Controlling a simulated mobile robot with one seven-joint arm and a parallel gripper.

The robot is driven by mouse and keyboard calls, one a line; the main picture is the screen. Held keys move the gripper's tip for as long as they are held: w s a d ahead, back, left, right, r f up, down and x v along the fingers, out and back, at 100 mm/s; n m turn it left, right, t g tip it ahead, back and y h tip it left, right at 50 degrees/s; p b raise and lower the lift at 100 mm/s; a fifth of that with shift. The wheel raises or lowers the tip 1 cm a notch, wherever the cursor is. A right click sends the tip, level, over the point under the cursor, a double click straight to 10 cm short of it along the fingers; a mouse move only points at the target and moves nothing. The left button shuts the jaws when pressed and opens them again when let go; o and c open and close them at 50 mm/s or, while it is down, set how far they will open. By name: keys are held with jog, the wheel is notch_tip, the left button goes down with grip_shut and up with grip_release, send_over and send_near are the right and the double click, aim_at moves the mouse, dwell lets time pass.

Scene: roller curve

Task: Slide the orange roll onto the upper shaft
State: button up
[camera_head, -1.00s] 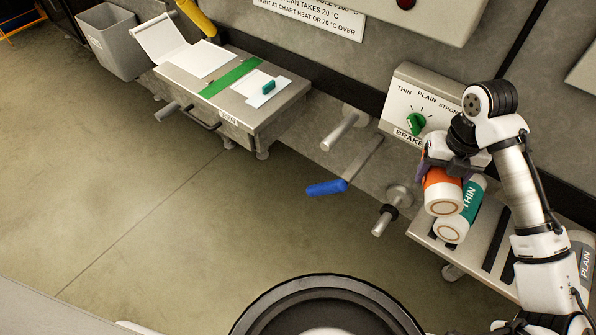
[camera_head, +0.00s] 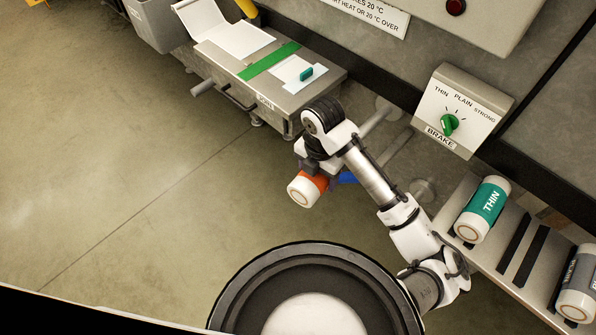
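The orange roll (camera_head: 317,181), with a white end facing me, hangs in my gripper (camera_head: 314,170). My gripper is shut on it; the fingers are mostly hidden behind the wrist and roll. The roll is in the air, left of the machine's crank. The upper shaft (camera_head: 379,119) is a grey peg sticking out of the machine wall, just right of my wrist. My arm hides part of it. The roll is below and left of the upper shaft, apart from it in the picture. The lower shaft (camera_head: 422,190) is partly hidden behind my forearm.
A steel table (camera_head: 322,83) is above left. The floor at left is clear.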

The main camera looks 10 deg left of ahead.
jog(key=shift+m, duration=0.7)
jog(key=a, duration=0.1)
jog(key=s+a, duration=0.1)
jog(key=a, duration=0.1)
jog(key=s+a, duration=0.1)
jog(key=shift+a+p, duration=0.25)
jog(key=shift+p, duration=0.05)
jog(key=shift+f, duration=0.25)
jog(key=shift+w+d+f+b, duration=0.5)
jog(key=shift+w+f+b, duration=0.15)
jog(key=shift+f+b, duration=1.8)
jog(key=w+d+b, duration=0.1)
jog(key=w+d, duration=1.1)
jog(key=w, duration=0.4)
jog(key=shift+w+b, duration=0.2)
jog(key=shift+b, duration=0.15)
jog(key=shift+w+d+r+b, duration=0.1)
jog(key=shift+w+d+b, duration=0.15)
jog(key=shift+w+d, duration=0.45)
jog(key=shift+w+d+f+b, duration=0.15)
jog(key=shift+w+d, duration=0.3)
jog(key=shift+w, duration=0.5)
jog(key=shift+w+d+r+b, duration=0.15)
jog(key=shift+w+d+b, duration=0.15)
jog(key=shift+w+d, duration=0.4)
jog(key=shift+w, duration=0.2)
